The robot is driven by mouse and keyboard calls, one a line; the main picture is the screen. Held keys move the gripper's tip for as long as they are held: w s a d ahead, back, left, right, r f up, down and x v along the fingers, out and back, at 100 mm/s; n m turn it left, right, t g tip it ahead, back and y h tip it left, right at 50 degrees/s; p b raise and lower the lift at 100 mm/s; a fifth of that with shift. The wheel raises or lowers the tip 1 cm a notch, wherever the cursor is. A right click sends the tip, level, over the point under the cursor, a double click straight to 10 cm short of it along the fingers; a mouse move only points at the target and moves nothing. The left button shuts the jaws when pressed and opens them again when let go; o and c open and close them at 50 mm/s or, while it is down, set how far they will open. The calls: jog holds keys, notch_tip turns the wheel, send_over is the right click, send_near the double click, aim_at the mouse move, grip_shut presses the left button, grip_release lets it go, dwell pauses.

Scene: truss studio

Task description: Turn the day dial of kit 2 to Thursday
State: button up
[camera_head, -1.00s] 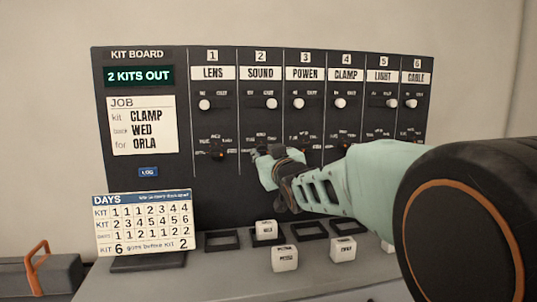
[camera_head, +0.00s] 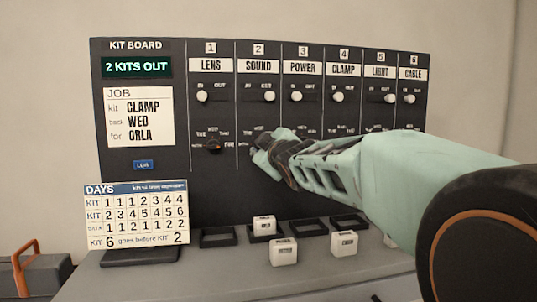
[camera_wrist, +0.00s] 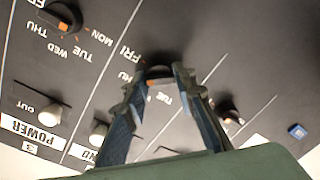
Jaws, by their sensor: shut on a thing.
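The kit board (camera_head: 165,190) stands upright, dark, with columns numbered 1 to 6. Kit 2 is the SOUND column (camera_head: 258,66). Its day dial (camera_wrist: 158,72) sits between my fingertips in the wrist view, dark with a touch of orange. My gripper (camera_head: 264,152) is shut on this dial; it also shows in the wrist view (camera_wrist: 158,76). FRI and THU print shows left of the dial in the wrist view, with TUE below. The fingers hide part of the day ring, so I cannot tell exactly which day the dial points to. In the head view my gripper covers the dial.
A days calendar (camera_head: 137,214) stands at the lower left. Several white blocks (camera_head: 283,252) and dark frames (camera_head: 218,238) lie on the ledge below. The kit 1 dial (camera_head: 214,145) is left of my gripper; the kit 3 dial (camera_wrist: 62,15) is close by in the wrist view.

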jog(key=shift+r+n+b, duration=0.1)
jog(key=shift+n+b, duration=0.2)
jog(key=shift+n, duration=0.3)
jog(key=shift+r, duration=0.1)
jog(key=o, duration=1.1)
jog(key=shift+o, duration=0.2)
